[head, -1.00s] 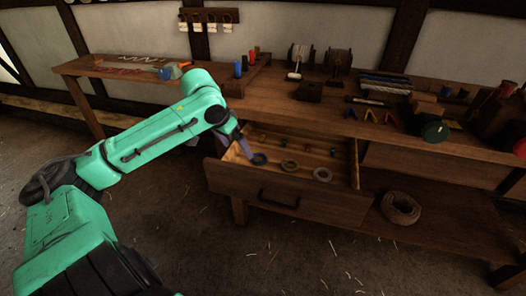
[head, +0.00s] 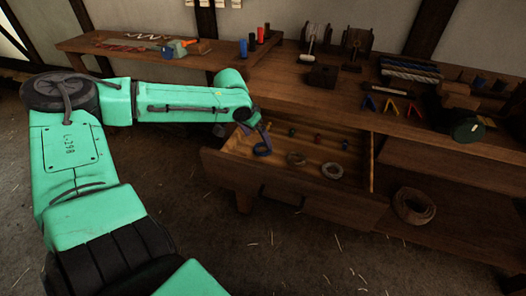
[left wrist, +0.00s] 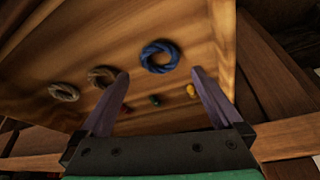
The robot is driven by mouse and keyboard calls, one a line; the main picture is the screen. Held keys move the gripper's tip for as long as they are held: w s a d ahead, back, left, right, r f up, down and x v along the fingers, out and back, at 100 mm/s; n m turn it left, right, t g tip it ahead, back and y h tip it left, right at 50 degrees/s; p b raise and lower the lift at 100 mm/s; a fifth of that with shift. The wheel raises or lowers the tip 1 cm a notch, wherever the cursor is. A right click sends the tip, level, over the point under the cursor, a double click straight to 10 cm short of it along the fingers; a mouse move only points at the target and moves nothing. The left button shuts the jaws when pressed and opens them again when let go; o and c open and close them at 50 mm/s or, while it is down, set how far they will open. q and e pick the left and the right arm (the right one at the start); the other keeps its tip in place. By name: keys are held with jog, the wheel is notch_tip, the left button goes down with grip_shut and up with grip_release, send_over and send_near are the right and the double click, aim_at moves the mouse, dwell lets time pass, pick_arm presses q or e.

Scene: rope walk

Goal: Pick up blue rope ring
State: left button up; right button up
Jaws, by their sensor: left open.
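The blue rope ring (head: 263,152) lies in the left part of the open drawer (head: 290,185). In the left wrist view the blue ring (left wrist: 146,57) lies flat on the drawer's wooden floor, just beyond the fingertips and between their lines. My left gripper (left wrist: 160,73) is open with nothing between its purple fingers. In the head view my left gripper (head: 265,134) is over the ring and partly overlaps it, so the height gap is hard to judge. My right gripper is not in view.
Two tan rope rings, one left (head: 296,159) and one right (head: 332,171), share the drawer with several small coloured pieces at its back. The bench top (head: 330,105) holds spools and tools above the drawer. A rope coil (head: 414,205) sits on the lower shelf.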

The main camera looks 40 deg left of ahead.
aim_at(264, 150)
pick_arm(q)
jog(key=b+x, duration=0.1)
jog(key=x, duration=0.4)
jog(key=shift+f, duration=0.15)
jog(key=shift+w+f, duration=0.1)
jog(key=shift+f, duration=0.05)
jog(key=c, duration=1.1)
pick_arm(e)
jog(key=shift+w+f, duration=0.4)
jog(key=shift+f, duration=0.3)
